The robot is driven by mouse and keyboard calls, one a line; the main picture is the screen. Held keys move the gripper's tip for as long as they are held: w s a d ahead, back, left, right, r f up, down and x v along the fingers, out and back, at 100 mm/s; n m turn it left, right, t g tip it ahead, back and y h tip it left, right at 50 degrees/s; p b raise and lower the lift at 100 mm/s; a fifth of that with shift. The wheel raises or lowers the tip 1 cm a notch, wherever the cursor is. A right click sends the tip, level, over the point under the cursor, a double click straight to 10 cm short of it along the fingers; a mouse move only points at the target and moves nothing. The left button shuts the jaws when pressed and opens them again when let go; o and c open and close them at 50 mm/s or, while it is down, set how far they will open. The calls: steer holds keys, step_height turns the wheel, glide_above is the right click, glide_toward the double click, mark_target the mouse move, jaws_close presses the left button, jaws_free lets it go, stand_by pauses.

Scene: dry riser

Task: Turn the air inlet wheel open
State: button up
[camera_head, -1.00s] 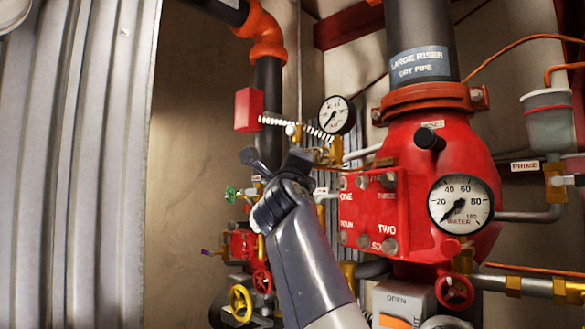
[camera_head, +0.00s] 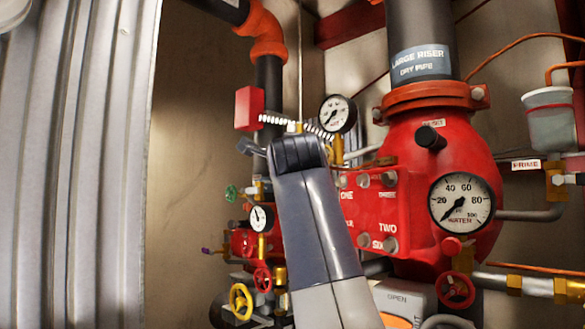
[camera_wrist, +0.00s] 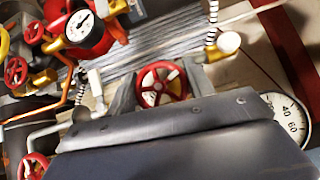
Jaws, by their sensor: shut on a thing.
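A red spoked handwheel (camera_wrist: 150,76) sits between the two fingers of my gripper (camera_wrist: 160,86) in the wrist view. The fingers lie against its left and right sides, and the gripper is shut on it. The wheel's lower edge is hidden by the dark gripper body. No label naming it as the air inlet wheel is readable. In the head view my arm covers this wheel, and only one fingertip of my gripper (camera_head: 250,147) shows, beyond the left of my wrist.
A red valve body (camera_head: 410,150) with a water gauge (camera_head: 461,202) stands right of my arm. Lower left are a yellow wheel (camera_head: 240,301), a red wheel (camera_head: 262,280) and a small gauge (camera_head: 261,218). A corrugated panel (camera_head: 75,170) fills the far left.

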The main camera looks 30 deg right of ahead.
steer(key=shift+n+g, duration=0.4)
stand_by(0.4)
steer(key=o, duration=0.7)
steer(key=shift+a, duration=0.1)
steer(key=b+v, duration=0.2)
steer(key=v, duration=0.8)
steer(key=shift+s, duration=0.35)
steer(key=shift+a, duration=0.1)
